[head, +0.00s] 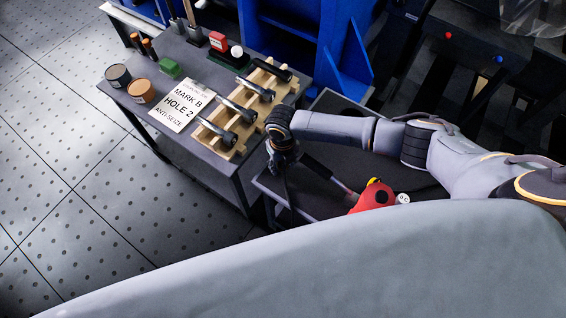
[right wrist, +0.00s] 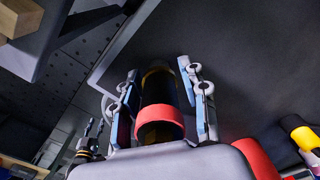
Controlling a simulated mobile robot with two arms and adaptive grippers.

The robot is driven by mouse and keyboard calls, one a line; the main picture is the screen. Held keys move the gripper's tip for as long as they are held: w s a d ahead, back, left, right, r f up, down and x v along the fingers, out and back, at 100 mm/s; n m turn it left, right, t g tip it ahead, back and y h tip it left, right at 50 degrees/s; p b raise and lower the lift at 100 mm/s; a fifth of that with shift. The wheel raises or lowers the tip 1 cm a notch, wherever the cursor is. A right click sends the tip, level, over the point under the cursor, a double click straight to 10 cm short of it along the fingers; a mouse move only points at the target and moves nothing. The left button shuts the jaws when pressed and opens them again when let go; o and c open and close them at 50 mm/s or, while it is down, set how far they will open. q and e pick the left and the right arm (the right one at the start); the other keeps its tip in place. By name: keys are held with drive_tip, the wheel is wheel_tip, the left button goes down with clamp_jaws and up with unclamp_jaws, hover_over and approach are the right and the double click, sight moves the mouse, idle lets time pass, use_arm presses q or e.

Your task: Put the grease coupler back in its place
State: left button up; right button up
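My right gripper (head: 285,165) points down over the near-left end of the dark cart top. In the right wrist view, its two fingers (right wrist: 165,95) lie close on both sides of a dark cylinder with a red collar (right wrist: 160,120), which looks like the grease coupler. The fingers appear shut on it. Its far end is dark and hard to make out. In the head view the hand hides this piece. My left gripper is not in view.
A black rod (head: 328,174) and a red-and-yellow tool (head: 374,195) lie on the cart (head: 310,204) right of the gripper.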

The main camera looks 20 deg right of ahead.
drive_tip(key=shift+r, duration=0.1)
wheel_tip(320, 180, up, 12)
drive_tip(key=shift+f, duration=0.1)
idle(0.5)
idle(0.4)
